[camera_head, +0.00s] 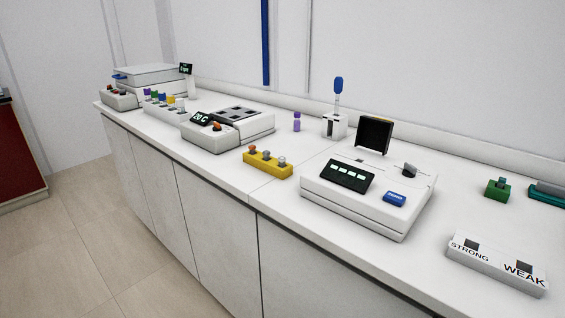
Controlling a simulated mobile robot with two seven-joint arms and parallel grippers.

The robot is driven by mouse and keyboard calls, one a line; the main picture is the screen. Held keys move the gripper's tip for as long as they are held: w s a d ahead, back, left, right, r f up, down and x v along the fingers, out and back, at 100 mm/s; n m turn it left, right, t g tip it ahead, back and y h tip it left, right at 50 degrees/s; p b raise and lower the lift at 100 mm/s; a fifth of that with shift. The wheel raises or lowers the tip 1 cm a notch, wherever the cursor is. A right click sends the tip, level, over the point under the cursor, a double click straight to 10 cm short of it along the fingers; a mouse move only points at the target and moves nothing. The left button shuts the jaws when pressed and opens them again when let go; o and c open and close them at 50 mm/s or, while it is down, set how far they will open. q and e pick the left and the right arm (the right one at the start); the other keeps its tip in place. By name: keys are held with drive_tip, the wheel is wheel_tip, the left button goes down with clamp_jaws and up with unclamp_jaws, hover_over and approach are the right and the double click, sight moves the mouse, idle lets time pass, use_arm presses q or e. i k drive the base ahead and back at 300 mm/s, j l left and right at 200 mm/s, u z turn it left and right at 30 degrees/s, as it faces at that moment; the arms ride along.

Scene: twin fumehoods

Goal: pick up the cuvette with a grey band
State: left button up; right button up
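A yellow rack (262,170) stands on the white bench near its front edge, left of the white instrument. It holds three small upright pieces in a row. The left one has an orange top (252,149), the middle one looks grey (266,154), and the right one looks pale or white (282,161). The middle piece seems to be the grey-banded cuvette, but it is too small to tell for certain. Neither of my grippers shows in the head view.
The white instrument (340,211) has a screen, a blue button and a raised dark panel (374,134). A STRONG/WEAK block (497,268) and green holder (497,190) stand right. A 20 C device (209,138) and rack of coloured caps (164,109) stand left.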

sight(266, 154)
drive_tip(key=i+j+z, duration=0.1)
drive_tip(key=z, duration=1.2)
drive_tip(key=j+z, duration=0.4)
drive_tip(key=j, duration=0.25)
drive_tip(key=j+z, duration=0.45)
drive_tip(key=j, duration=0.25)
drive_tip(key=k+j+z, duration=0.2)
drive_tip(key=j+z, duration=0.2)
drive_tip(key=j, duration=0.25)
